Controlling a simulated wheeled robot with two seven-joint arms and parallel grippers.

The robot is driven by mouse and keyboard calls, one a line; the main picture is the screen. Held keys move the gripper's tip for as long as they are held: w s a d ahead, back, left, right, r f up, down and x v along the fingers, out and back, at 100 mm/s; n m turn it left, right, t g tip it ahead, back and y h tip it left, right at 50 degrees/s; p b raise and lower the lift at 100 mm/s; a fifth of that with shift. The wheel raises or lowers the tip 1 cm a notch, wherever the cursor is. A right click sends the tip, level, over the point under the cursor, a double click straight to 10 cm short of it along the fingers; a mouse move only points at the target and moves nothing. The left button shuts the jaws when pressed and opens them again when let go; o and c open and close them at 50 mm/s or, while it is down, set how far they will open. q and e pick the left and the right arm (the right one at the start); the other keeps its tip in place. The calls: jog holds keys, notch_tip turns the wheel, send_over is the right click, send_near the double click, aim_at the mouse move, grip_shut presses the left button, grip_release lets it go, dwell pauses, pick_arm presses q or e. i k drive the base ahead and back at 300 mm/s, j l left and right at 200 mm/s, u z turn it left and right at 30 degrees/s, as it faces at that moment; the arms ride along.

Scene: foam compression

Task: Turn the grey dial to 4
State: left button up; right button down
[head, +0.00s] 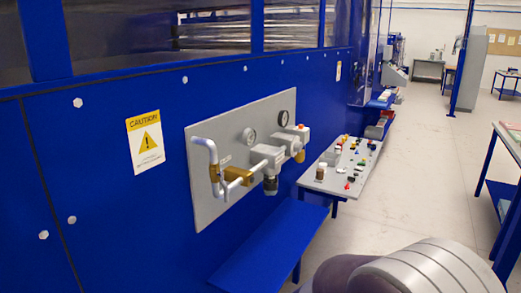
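A grey control panel (335,187) with several small coloured buttons, knobs and switches stands right of centre, beside the blue machine. The controls are too small here to tell which one is the grey dial, and no numbers can be read. Neither of my grippers is in view.
The blue machine wall (100,220) runs along the left, with a yellow caution sign (145,141). A blue ledge (262,250) juts out below the plate. Open pale floor (420,190) lies to the right, with a blue-legged table (488,191) at the right edge.

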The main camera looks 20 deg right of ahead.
aim_at(297, 148)
jog(key=i+l, duration=0.1)
jog(key=l, duration=0.25)
jog(key=i+l, duration=0.15)
jog(key=l, duration=0.25)
jog(key=i+l+z, duration=0.1)
jog(key=l, duration=0.25)
jog(key=i+l, duration=0.1)
jog(key=l, duration=0.25)
jog(key=i+l, duration=0.15)
jog(key=l, duration=0.2)
jog(key=i+l+z, duration=0.1)
jog(key=l, duration=0.3)
